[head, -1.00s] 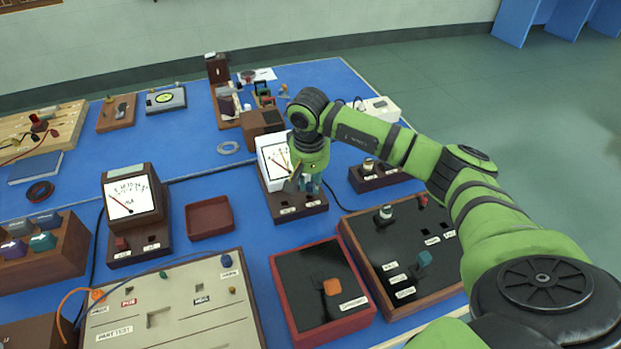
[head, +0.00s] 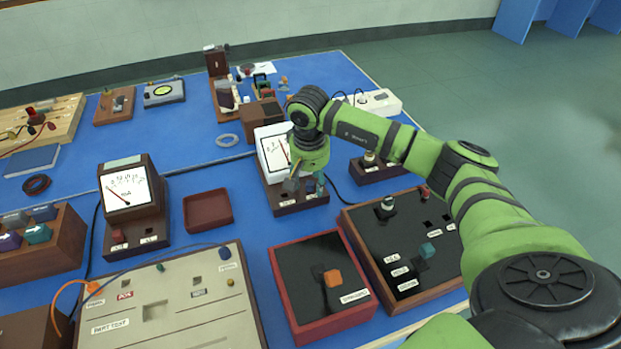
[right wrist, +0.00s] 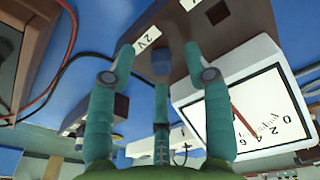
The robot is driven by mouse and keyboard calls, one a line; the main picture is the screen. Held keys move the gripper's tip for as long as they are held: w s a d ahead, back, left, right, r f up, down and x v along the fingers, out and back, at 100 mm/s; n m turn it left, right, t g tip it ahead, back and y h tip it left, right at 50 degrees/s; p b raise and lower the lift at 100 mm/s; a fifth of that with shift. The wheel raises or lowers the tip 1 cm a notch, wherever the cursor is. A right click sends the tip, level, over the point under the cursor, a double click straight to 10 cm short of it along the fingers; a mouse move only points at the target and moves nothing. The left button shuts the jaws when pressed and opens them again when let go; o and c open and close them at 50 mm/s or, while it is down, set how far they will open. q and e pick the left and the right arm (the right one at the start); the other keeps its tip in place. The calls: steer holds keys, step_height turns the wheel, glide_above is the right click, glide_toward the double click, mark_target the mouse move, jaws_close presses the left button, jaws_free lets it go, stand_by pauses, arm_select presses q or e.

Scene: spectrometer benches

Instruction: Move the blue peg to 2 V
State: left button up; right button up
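The meter (head: 272,153) with a white dial stands on a dark wooden base (head: 287,208) at mid-table; its dial also shows in the right wrist view (right wrist: 250,115). My right gripper (head: 306,185) is over the front of this base, pointing down. In the right wrist view its teal fingers (right wrist: 160,75) are spread apart. Between them a blue-grey peg (right wrist: 160,62) stands at the base, right beside the "2 V" label (right wrist: 148,38); the fingers do not visibly touch it. How deep it sits cannot be told. The head view hides the peg behind the gripper. My left gripper is not in view.
A red-framed box with an orange block (head: 332,279) and a dark panel with a teal block (head: 428,250) stand in front. A second meter (head: 127,192), an empty brown tray (head: 208,210) and a beige panel (head: 170,320) lie left. Blue tabletop is free around the grey ring (head: 227,140).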

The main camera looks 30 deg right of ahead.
step_height(320, 180, up, 12)
steer(key=s+a, duration=0.1)
stand_by(0.5)
